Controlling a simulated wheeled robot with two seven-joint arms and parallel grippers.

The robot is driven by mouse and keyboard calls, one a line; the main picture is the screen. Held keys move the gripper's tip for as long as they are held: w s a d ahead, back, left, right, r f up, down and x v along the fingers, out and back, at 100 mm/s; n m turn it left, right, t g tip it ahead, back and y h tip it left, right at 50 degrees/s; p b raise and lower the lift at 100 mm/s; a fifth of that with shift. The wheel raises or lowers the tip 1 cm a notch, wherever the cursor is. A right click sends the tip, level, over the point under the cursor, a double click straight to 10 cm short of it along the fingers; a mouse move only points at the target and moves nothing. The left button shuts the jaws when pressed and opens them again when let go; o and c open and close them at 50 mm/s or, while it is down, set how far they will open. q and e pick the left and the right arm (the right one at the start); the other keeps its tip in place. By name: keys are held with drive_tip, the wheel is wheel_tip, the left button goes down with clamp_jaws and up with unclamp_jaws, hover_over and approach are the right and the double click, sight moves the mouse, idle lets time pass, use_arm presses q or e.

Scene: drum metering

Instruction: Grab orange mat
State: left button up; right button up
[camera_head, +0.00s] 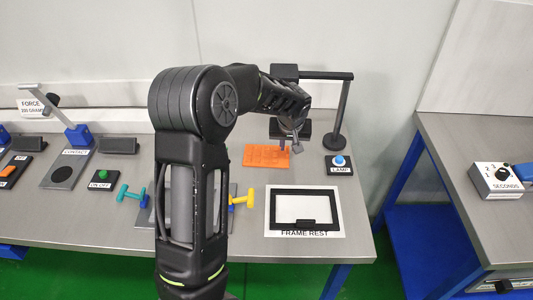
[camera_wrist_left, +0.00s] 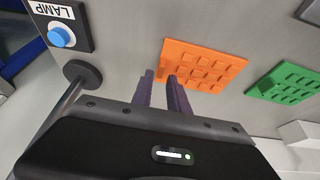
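The orange mat (camera_head: 262,156) lies on the grey bench left of the lamp button, with raised squares on its face. In the left wrist view the orange mat (camera_wrist_left: 208,66) shows almost whole. My left gripper (camera_head: 290,148) is at the right end of the mat, pointing down. In the left wrist view its two fingers (camera_wrist_left: 160,80) stand a small gap apart, with the mat's near end close to their tips. I cannot tell whether the fingertips touch the mat. My right gripper is not in view.
A lamp box with a blue button (camera_head: 338,161) and a black post (camera_head: 340,120) stand close right of my gripper. The frame rest (camera_head: 305,230) lies in front. A green mat (camera_wrist_left: 288,82) is beside the orange one. A yellow handle (camera_head: 243,199) is at the front.

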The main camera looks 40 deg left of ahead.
sight(288, 150)
use_arm(q)
drive_tip(key=shift+x, duration=1.55)
clamp_jaws()
idle(0.5)
